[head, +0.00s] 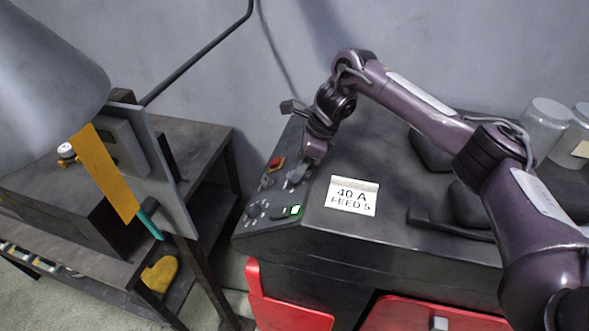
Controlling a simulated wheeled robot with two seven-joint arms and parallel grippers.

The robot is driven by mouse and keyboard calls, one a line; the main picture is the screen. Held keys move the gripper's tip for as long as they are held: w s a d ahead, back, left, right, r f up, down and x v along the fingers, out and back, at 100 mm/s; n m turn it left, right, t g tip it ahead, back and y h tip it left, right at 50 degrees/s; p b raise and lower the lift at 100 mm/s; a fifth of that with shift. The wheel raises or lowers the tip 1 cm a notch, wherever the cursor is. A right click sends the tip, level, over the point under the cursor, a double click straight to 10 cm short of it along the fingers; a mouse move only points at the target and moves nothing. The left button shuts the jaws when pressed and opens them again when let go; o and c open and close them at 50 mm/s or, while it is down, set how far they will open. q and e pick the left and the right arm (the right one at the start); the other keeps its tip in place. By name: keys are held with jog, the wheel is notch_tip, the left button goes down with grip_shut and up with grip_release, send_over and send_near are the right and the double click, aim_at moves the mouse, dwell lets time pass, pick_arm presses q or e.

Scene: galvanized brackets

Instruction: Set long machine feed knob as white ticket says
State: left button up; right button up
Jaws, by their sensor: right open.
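The white ticket (352,196) lies on top of the long dark machine (390,222) and reads "40 A FEED 5". The machine's sloped left end carries the controls. A round dark knob (254,210) with marks around it sits low on this panel, and a smaller control (266,182) sits above it. Labels and pointer settings are too small to read, so I cannot tell which is the feed knob. My right gripper (295,180) is open, pointing down at the panel's right edge, apart from the lower knob. It may hide part of the panel. My left gripper is out of view.
A red button (276,163) and a green-lit switch (289,212) are near my right gripper.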

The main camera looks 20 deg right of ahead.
jog(key=shift+w+p+x, duration=0.2)
jog(key=shift+p+x, duration=0.3)
jog(key=shift+x, duration=0.75)
jog(key=shift+w+f, duration=0.2)
jog(key=shift+f, duration=0.5)
jog(key=shift+s, duration=0.1)
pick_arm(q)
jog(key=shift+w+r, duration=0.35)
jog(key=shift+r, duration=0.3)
pick_arm(e)
jog(key=c, duration=1)
